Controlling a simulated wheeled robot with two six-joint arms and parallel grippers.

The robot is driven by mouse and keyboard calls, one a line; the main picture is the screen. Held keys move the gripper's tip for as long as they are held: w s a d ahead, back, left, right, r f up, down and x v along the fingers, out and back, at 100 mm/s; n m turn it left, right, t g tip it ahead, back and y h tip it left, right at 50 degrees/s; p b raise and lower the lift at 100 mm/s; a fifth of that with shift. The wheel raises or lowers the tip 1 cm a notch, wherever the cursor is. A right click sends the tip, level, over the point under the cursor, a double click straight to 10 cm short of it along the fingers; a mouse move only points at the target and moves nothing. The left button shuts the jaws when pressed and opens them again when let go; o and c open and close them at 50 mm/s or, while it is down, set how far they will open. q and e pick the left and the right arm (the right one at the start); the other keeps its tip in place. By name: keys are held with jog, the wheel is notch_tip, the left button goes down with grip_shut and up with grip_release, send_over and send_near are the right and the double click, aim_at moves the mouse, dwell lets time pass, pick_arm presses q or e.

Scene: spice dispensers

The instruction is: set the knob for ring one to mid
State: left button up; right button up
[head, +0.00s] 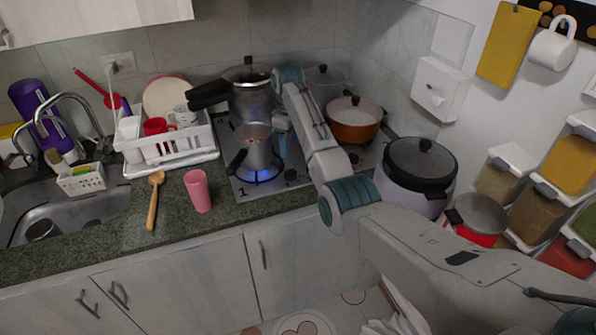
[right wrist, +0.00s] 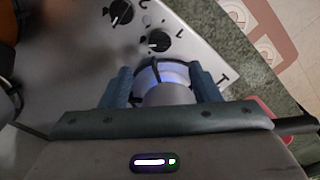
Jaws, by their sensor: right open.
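Black knobs sit on the stove's pale front panel. In the right wrist view one knob (right wrist: 158,41) is beyond the fingertips and another (right wrist: 120,12) lies farther up. Dark knobs (head: 291,175) also show small in the head view. Panel marks are visible, but I cannot tell which knob is for ring one or its setting. My right gripper (head: 281,148) points down beside the small pot (head: 254,150) on the lit burner (head: 260,177). In the right wrist view my right gripper (right wrist: 162,88) is open, with blue-lit surfaces between its fingers. My left gripper is out of view.
Behind are a large lidded pot (head: 252,95) and an orange pan (head: 353,120). A white cooker (head: 420,170) stands right of the stove. A pink cup (head: 198,190) and wooden spoon (head: 154,200) are on the counter to the left. The small pot's handle (head: 237,161) sticks out left.

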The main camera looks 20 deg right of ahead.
aim_at(290, 170)
notch_tip(290, 170, down, 9)
jog(key=shift+r+p, duration=0.2)
jog(key=shift+p, duration=0.95)
jog(key=shift+f, duration=0.65)
jog(key=c, duration=1)
